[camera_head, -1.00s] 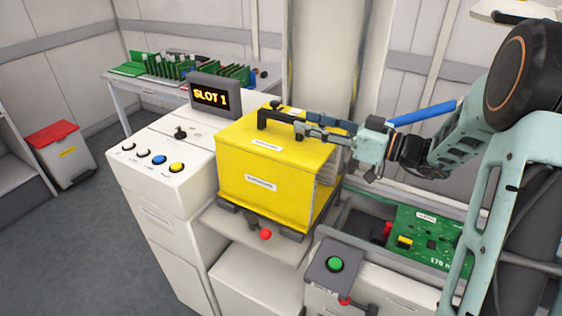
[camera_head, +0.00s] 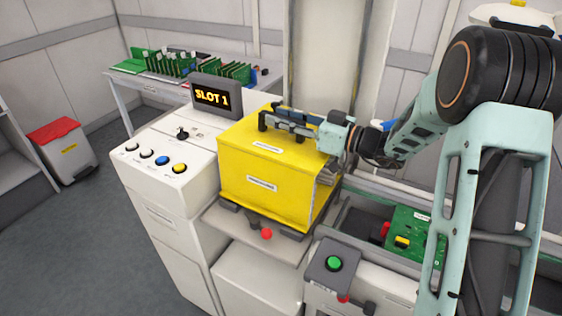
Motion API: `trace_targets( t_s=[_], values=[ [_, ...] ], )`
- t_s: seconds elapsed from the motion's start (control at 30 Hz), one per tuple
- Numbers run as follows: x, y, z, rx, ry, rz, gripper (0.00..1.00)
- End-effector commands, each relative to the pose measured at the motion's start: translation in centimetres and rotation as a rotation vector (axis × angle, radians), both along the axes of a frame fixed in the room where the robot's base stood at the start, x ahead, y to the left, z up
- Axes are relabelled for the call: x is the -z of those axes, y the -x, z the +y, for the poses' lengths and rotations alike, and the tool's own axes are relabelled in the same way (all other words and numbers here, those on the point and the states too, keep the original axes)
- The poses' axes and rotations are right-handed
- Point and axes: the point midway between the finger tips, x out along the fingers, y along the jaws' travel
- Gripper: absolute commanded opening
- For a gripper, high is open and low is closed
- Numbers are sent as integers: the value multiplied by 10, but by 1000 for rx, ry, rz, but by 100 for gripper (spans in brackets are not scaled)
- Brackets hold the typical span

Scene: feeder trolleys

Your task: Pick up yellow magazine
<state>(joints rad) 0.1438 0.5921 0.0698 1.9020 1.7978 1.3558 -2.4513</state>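The yellow magazine (camera_head: 235,165) is a box with white labels and a black handle (camera_head: 262,121) on top. It sits upright on a light shelf in front of the slot display. My gripper (camera_head: 281,115) is over the top of the magazine, reaching in from the right at handle height. Its two dark blue-grey fingers look apart, one on the far side and one on the near side of the handle. The fingers cover most of the handle, and I cannot tell whether they touch it.
A white console (camera_head: 150,180) with buttons and a "SLOT 1" display (camera_head: 213,97) stands at left. A bin with a green circuit board (camera_head: 405,228) and a green-button box (camera_head: 333,263) are at right. A table with green boards (camera_head: 140,92) is behind.

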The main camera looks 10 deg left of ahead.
Motion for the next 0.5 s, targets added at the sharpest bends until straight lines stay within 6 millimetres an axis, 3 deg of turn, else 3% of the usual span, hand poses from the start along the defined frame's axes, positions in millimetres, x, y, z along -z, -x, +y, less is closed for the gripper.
trace_targets(
  t_s=[0.03, 0.23, 0.5],
  values=[
    [0, 0, 0, 0, 0, 0, 23],
    [0, 0, 0, 0, 0, 0, 1],
    [0, 0, 0, 0, 0, 0, 0]
  ],
)
